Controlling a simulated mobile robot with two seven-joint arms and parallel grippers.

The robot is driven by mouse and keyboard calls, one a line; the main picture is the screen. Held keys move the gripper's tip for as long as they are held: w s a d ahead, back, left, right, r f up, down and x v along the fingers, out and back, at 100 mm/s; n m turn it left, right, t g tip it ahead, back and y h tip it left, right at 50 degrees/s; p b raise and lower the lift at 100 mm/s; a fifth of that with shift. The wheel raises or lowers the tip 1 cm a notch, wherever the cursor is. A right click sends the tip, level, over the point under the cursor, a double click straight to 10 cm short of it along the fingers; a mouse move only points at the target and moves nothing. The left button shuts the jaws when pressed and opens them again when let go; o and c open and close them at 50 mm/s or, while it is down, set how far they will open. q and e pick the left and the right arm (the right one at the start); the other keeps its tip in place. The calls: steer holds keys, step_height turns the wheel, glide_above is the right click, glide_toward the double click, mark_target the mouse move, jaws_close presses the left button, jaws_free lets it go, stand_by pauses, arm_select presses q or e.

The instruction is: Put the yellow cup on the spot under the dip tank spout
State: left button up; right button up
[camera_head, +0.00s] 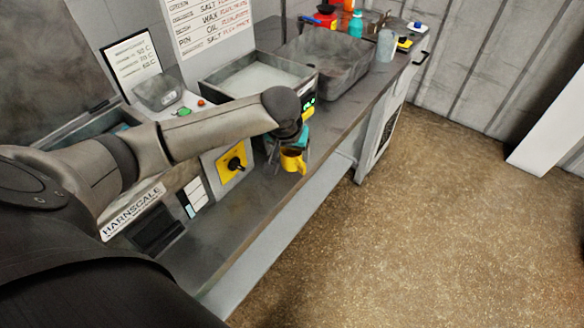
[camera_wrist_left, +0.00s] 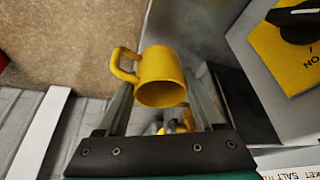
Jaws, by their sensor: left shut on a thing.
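The yellow cup (camera_head: 292,161) is between the fingers of my left gripper (camera_head: 287,143), near the bench's front edge, with its handle toward the open floor. In the left wrist view the yellow cup (camera_wrist_left: 160,77) sits between the two fingers, its handle to the left and its dark opening showing. My left gripper is shut on it. A tank with pale contents (camera_head: 262,77) and a green display stands behind my left arm; it looks like the dip tank. I cannot make out its spout or the spot under it. My right gripper is not in view.
A yellow switch panel with a black knob (camera_head: 235,163) is left of the cup; it also shows in the wrist view (camera_wrist_left: 292,45). A grey basin (camera_head: 340,62) and several bottles stand farther along the bench. The floor (camera_head: 420,220) at the right is clear.

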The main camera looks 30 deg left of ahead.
mark_target(292, 167)
arm_select(q)
steer(key=shift+f, duration=0.65)
steer(key=shift+f+b, duration=0.45)
steer(key=shift+f, duration=1.25)
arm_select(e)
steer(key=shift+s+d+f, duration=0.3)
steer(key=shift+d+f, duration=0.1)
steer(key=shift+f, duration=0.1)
arm_select(q)
steer(key=shift+f, duration=0.1)
steer(key=o, duration=1.5)
steer(key=p+v, duration=0.2)
steer(key=v, duration=1)
steer(key=shift+d+p, duration=0.1)
steer(key=shift+p, duration=0.3)
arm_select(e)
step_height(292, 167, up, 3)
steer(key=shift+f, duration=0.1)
